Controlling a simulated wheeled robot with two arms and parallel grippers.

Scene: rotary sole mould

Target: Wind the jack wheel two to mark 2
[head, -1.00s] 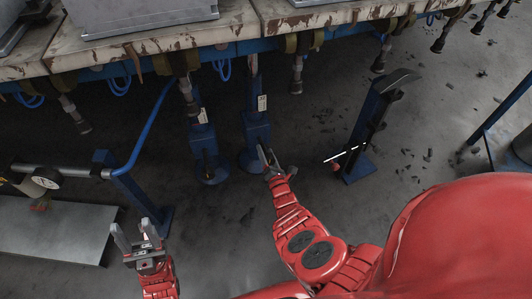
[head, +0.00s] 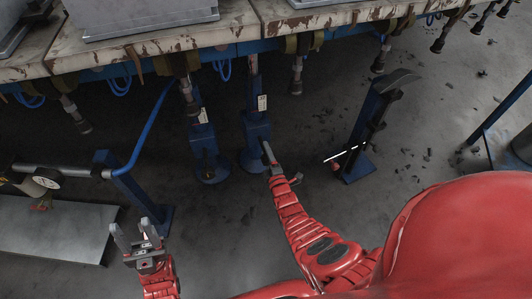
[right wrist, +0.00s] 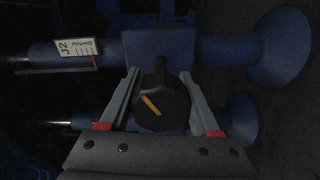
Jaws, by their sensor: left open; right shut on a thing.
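Jack two (head: 256,130) is the right one of two blue jacks under the bench. In the right wrist view its body (right wrist: 150,45) lies across the top, with a white J2 scale plate (right wrist: 77,47) and a thin red line at the plate's end; the scale reading is too small to be sure of. Its dark jack wheel (right wrist: 160,108) bears a yellow stripe, which is tilted. My right gripper (head: 270,156) is shut on this wheel, one finger on each side. My left gripper (head: 131,227) is open and empty at the lower left, away from the jacks.
The other jack (head: 205,150) stands just left of jack two. A blue post (head: 370,115) stands to the right. The worn bench (head: 230,30) hangs above; the floor between is open.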

